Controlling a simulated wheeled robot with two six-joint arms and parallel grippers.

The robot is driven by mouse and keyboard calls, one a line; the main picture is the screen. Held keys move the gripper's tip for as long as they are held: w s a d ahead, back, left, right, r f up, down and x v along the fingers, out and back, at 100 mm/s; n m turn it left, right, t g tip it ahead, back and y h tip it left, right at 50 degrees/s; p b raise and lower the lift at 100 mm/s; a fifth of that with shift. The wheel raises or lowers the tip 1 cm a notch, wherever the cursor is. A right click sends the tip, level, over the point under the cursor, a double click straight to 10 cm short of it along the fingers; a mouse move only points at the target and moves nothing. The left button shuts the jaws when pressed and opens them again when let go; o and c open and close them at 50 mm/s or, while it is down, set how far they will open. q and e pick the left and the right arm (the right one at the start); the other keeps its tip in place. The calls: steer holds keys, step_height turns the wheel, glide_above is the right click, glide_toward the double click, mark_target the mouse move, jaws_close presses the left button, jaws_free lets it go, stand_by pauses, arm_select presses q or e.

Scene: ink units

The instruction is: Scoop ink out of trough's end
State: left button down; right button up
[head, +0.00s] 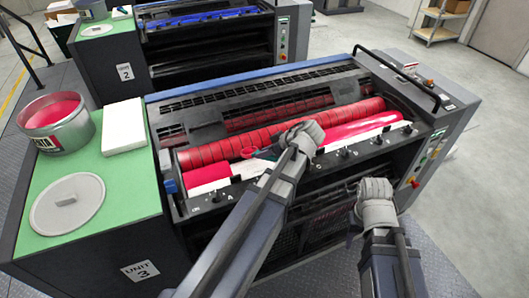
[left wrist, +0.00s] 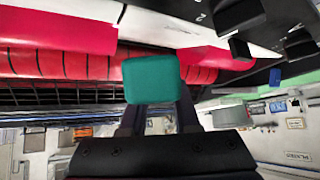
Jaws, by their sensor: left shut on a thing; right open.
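The ink trough (head: 225,184) runs along the front of the unit 3 press, below a red-inked roller (head: 215,153). Red ink (head: 205,173) lies at its left end and more red ink (head: 360,129) toward its right. My left gripper (head: 290,138) is over the middle of the trough, shut on a tool. The tool's teal block-shaped end (left wrist: 151,80) shows in the left wrist view. A red patch (head: 248,152) shows near the tool; whether it is ink on the tool is unclear. My right gripper (head: 375,185) is open and apart, before the press front.
An open can (head: 60,136) of red ink, a white block-like stack (head: 123,127) and a round grey lid (head: 67,204) stand on the green side top (head: 125,190). A black rail (head: 400,76) crosses the press's right end. Unit 2 (head: 200,50) stands behind.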

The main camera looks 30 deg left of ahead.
arm_select(q)
steer(key=shift+s+a, duration=0.15)
steer(key=shift+s, duration=0.05)
steer(key=s+a, duration=0.6)
steer(key=s, duration=0.1)
steer(key=s+a, duration=0.3)
steer(key=s, duration=0.1)
steer(key=shift+s+a, duration=0.4)
steer(key=shift+a, duration=0.1)
arm_select(e)
steer(key=s+a, duration=0.2)
steer(key=shift+a, duration=0.35)
arm_select(q)
step_height(320, 180, down, 3)
steer(key=b, duration=0.3)
steer(key=shift+r, duration=0.15)
steer(key=shift+d+f, duration=0.1)
steer(key=shift+f, duration=0.15)
arm_select(e)
step_height(320, 180, down, 3)
steer(key=shift+f, duration=0.1)
